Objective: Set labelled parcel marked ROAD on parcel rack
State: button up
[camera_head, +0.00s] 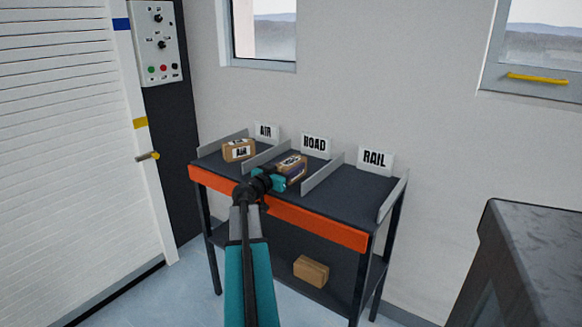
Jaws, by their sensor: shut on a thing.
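The parcel rack (343,190) has a dark top with an orange front edge and low grey dividers. Signs stand behind its bays: AIR, ROAD (315,143) and RAIL. My gripper (277,180), with teal fingers, is shut on a brown parcel (293,164) in the middle bay, in front of the ROAD sign. This parcel has a dark purplish band and a label too small to read. I cannot tell whether it touches the rack top. Its near side is partly hidden by my gripper.
Another brown parcel (239,150), labelled AIR, lies in the left bay. The right bay, by the RAIL sign (375,160), is empty. A plain box (311,270) lies on the lower shelf. A dark cabinet (535,250) stands at the right and a white shutter door at the left.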

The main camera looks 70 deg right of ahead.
dwell(0.4)
jog(key=o, duration=1.3)
jog(key=shift+r, duration=0.1)
jog(key=v, duration=1.1)
jog(key=shift+b, duration=0.3)
jog(key=shift+w+a, duration=0.1)
jog(key=shift+a, duration=0.45)
